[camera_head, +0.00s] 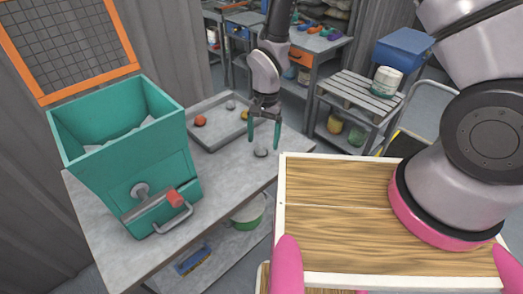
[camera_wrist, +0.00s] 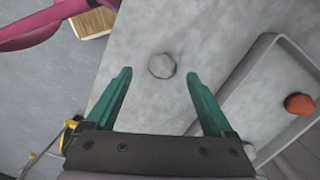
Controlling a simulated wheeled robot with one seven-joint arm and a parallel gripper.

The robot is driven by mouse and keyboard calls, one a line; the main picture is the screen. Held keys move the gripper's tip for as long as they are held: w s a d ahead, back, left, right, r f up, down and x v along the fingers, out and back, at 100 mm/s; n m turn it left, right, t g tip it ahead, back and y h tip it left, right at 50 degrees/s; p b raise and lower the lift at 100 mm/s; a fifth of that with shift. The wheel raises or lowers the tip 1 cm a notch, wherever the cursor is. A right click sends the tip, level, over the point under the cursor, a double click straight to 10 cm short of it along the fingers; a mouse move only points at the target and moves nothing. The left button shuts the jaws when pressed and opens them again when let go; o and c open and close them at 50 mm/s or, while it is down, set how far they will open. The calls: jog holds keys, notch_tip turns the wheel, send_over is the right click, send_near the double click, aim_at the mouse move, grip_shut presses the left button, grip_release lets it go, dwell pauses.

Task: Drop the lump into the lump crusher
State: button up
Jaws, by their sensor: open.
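A small grey lump (camera_head: 261,152) lies on the grey table near its right edge; it also shows in the wrist view (camera_wrist: 162,66). My gripper (camera_head: 264,146) has green fingers, is open and points down over the lump. In the wrist view the lump lies just beyond and between the two fingertips (camera_wrist: 158,74), with nothing held. The teal lump crusher (camera_head: 130,160) stands on the left of the table. It has a wide open hopper on top with grey slanted faces inside, and a crank with a red grip on its front.
A grey tray (camera_head: 215,139) behind the crusher holds an orange-red lump (camera_head: 200,121), a grey lump (camera_head: 231,105) and a yellow lump (camera_head: 246,115). An orange-framed mesh screen (camera_head: 72,48) stands at the back left. Bare table lies between crusher and my gripper.

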aim_at(261, 155)
jog(key=f, duration=0.3)
jog(key=shift+a+f, duration=0.25)
jog(key=shift+f, duration=0.15)
jog(key=shift+s, duration=0.1)
grip_shut()
jog(key=shift+r, duration=0.1)
